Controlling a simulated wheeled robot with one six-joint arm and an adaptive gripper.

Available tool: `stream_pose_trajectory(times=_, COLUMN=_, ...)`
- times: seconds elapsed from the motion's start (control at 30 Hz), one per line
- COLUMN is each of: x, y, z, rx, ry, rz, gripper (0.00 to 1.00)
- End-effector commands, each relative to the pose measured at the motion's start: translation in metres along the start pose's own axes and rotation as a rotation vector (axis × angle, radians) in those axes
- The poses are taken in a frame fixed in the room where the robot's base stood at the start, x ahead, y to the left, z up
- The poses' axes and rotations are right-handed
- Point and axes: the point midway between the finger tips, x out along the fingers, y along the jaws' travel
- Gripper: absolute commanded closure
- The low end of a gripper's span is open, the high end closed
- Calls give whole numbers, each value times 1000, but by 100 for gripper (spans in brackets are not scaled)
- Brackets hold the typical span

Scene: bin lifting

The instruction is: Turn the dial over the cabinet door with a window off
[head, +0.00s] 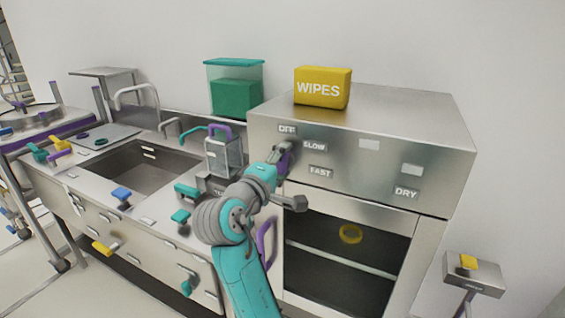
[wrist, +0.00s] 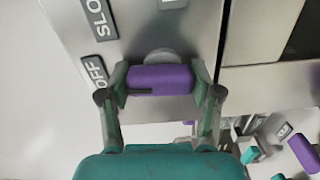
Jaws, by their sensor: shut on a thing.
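The purple dial (wrist: 160,78) is a bar-shaped knob on a round metal base on the steel front panel. In the wrist view my gripper (wrist: 160,88) is shut on it, one finger at each end. A dark line marks the dial's left half, on the side of the OFF label (wrist: 93,71). The SLOW label (wrist: 99,18) lies farther up. In the head view my gripper (head: 285,152) covers most of the dial, below OFF and left of SLOW and FAST (head: 320,172). The cabinet door with a window (head: 345,262) is below the panel.
A yellow WIPES pack (head: 322,90) sits on the cabinet top. A teal-lidded box (head: 235,90) stands behind the counter. The sink (head: 140,165) is to the left, with several colored handles around it. A small pedestal (head: 473,275) stands at the right; bare wall lies above.

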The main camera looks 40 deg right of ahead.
Motion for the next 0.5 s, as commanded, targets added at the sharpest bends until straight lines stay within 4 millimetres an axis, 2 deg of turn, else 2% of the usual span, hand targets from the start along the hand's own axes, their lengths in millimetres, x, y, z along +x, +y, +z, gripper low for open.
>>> stream_pose_trajectory(times=0.5, x=0, y=-1, z=-1, rx=-108, ry=1, rz=-2, gripper=71)
